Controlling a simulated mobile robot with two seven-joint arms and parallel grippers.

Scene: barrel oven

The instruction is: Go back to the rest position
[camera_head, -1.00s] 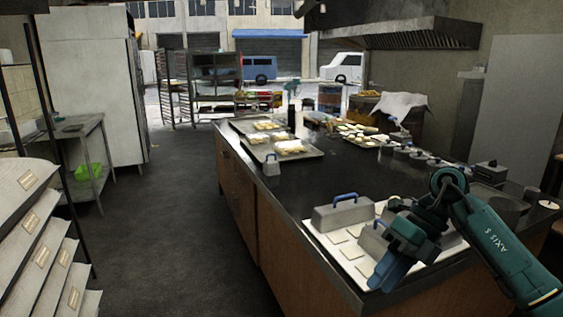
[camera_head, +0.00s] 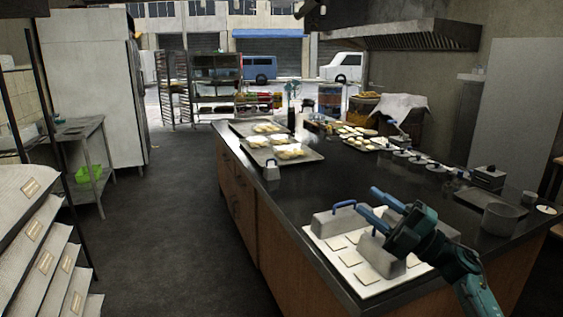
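My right gripper (camera_head: 366,200) is at the lower right, over the near part of the dark counter. My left gripper is not in view. A grey metal block with a blue handle (camera_head: 338,222) stands on a white tray (camera_head: 322,241). A second grey block (camera_head: 378,259) stands beside it, partly hidden behind my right gripper.
The dark counter (camera_head: 300,190) carries trays of pale dough (camera_head: 289,152) further back and a metal pot (camera_head: 500,218) at the right. Stacked sacks (camera_head: 38,245) stand at the left. The floor (camera_head: 170,220) between is clear.

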